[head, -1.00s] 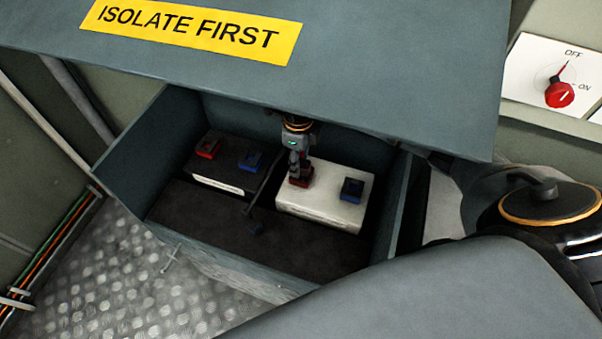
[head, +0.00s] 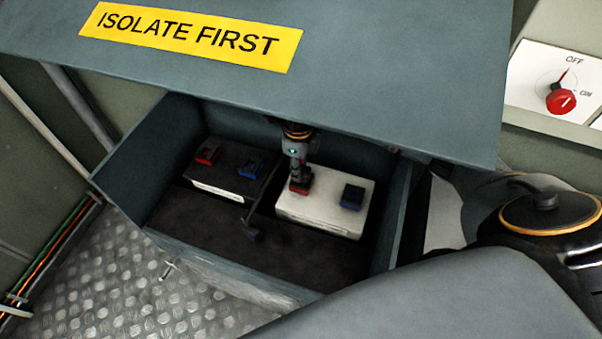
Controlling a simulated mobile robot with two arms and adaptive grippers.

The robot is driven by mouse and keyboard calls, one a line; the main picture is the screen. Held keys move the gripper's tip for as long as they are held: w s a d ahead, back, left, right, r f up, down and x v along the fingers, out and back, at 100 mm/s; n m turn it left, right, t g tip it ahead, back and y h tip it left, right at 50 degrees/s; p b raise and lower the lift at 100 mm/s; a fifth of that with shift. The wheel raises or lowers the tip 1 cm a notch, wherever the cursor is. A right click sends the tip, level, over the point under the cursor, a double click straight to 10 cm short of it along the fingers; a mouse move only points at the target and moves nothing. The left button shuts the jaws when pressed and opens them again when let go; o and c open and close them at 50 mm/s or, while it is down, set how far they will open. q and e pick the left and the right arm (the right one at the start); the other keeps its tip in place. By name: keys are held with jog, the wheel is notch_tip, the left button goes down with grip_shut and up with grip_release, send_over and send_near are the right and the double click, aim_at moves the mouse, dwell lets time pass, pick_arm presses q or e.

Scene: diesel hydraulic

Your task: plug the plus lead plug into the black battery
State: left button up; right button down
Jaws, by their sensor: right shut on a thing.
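The black battery (head: 222,182) sits on the left in the open battery box, with a red terminal (head: 207,155) and a blue terminal (head: 250,166) on top. My right gripper (head: 300,176) points down over the white battery beside it. It is shut on the plus lead plug, a small dark piece that I can barely make out, right at the red terminal (head: 299,188) of the white battery. I cannot tell whether the plug is seated there or just above. My left gripper is not in view.
The white battery (head: 318,216) has a blue terminal (head: 352,197) at its right. A dark lead with a bluish end (head: 251,234) hangs between the batteries. The raised lid (head: 370,85) overhangs the box; its walls (head: 130,150) stand close around. A red switch (head: 561,101) is at right.

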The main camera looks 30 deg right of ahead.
jog(key=shift+r+p, duration=0.4)
jog(key=shift+r, duration=0.5)
jog(key=shift+r, duration=0.2)
jog(key=shift+r+p, duration=0.45)
jog(key=shift+r, duration=0.05)
jog(key=shift+r, duration=0.25)
jog(key=shift+r+p, duration=1.3)
jog(key=shift+r, duration=0.6)
jog(key=shift+f, duration=0.1)
